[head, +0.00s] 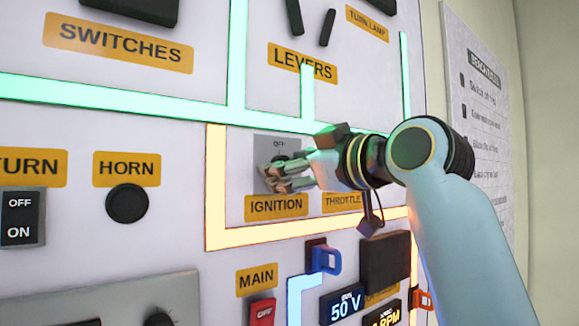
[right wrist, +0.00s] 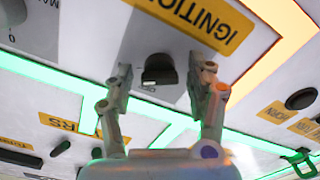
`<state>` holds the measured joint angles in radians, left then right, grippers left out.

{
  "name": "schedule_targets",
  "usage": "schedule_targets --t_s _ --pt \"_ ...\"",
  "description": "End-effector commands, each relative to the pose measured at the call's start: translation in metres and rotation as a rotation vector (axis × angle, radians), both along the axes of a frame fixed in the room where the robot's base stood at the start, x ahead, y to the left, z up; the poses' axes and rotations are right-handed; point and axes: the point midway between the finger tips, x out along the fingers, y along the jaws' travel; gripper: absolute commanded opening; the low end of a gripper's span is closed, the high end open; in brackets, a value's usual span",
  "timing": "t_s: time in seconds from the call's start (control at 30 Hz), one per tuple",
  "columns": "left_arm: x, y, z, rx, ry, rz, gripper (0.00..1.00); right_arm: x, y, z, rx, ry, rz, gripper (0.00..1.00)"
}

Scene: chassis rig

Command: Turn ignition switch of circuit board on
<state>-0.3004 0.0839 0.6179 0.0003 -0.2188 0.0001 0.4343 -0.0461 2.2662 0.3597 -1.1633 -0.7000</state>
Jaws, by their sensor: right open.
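The ignition switch is a dark round knob (right wrist: 160,70) on a grey plate (head: 262,144) above the yellow IGNITION label (head: 276,206). In the head view an OFF mark shows above the knob, and my gripper hides most of the knob. My right gripper (head: 270,180) reaches in from the right in front of the plate. In the right wrist view its open fingers (right wrist: 162,82) stand on either side of the knob, with a gap visible; I cannot tell whether either finger touches it. The left gripper is not in view.
The HORN button (head: 127,203) is to the left. The THROTTLE label (head: 342,201) is partly behind my right arm. Levers (head: 327,28) are above. A red OFF switch (head: 262,312), a blue handle (head: 325,259) and a 50 V display (head: 343,304) are below.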

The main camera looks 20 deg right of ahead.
Motion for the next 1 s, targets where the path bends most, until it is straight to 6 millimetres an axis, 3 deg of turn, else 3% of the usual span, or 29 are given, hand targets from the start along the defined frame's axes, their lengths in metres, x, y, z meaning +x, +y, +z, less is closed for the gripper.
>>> schedule_targets --t_s 0.43,1.0 --pt "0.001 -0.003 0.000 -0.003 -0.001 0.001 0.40 -0.062 -0.023 -0.001 -0.004 0.000 -0.002 0.56" --pt "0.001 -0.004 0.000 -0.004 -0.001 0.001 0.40 -0.067 -0.024 -0.003 0.001 0.009 -0.002 0.56"
